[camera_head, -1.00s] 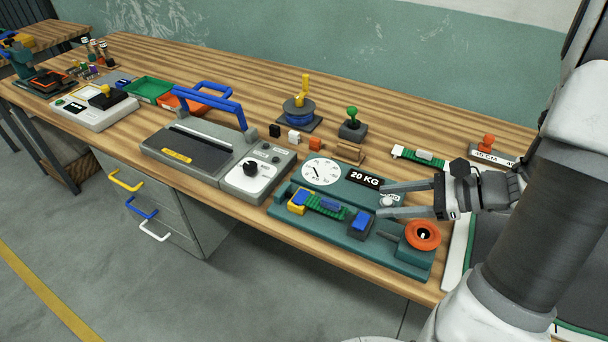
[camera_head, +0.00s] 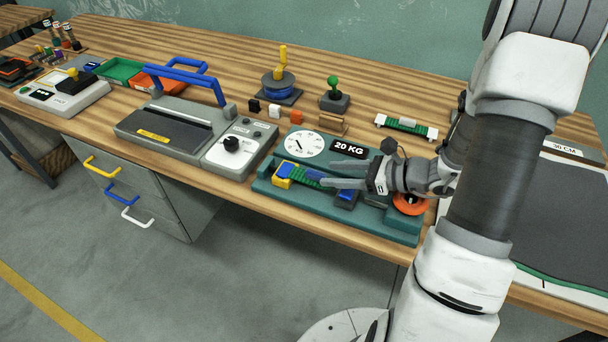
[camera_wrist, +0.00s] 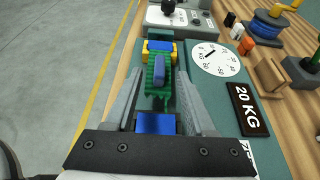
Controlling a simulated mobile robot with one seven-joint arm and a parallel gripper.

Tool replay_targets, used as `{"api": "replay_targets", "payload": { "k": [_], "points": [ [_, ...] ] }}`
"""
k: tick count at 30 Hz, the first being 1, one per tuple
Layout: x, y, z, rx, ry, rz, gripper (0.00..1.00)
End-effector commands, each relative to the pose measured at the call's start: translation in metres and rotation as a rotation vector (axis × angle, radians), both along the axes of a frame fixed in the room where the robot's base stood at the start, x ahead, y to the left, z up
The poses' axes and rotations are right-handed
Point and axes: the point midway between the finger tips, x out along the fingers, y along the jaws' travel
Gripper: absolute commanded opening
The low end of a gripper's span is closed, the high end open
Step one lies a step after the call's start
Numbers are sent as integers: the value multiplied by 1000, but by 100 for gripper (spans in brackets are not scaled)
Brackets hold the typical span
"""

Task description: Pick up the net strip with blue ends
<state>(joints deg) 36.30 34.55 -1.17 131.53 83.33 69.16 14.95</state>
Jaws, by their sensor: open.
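The net strip with blue ends (camera_wrist: 150,84) is a green strip lying along the teal tester, with a raised blue piece (camera_wrist: 159,70) at its middle. Its far blue end (camera_wrist: 160,46) sits at a yellow clamp, and its near blue end (camera_wrist: 156,123) lies toward my wrist. In the head view the strip (camera_head: 304,177) is partly hidden by my gripper. My gripper (camera_head: 340,173) is open and empty above the tester. In the wrist view its fingers (camera_wrist: 160,78) appear on either side of the strip; I cannot tell their exact height above it.
The teal tester (camera_head: 262,187) carries a dial (camera_head: 304,144), a 20 KG label (camera_head: 349,148) and an orange knob (camera_head: 411,203). A grey sealer with a blue handle (camera_head: 196,82) stands left. A white-ended green strip (camera_head: 406,126) lies behind. The bench's front edge is close.

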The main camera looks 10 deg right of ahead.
Motion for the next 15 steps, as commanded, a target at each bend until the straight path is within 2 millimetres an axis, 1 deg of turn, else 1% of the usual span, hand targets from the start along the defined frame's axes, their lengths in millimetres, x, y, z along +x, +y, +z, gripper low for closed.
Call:
{"api": "replay_targets", "payload": {
  "k": [4,9,12,15],
  "points": [
    [6,10,-5,0,0,4,55],
    [21,31,-16,1,1,5,55],
    [28,40,-21,1,1,3,55],
    [32,44,-23,0,1,2,55]
  ]
}}
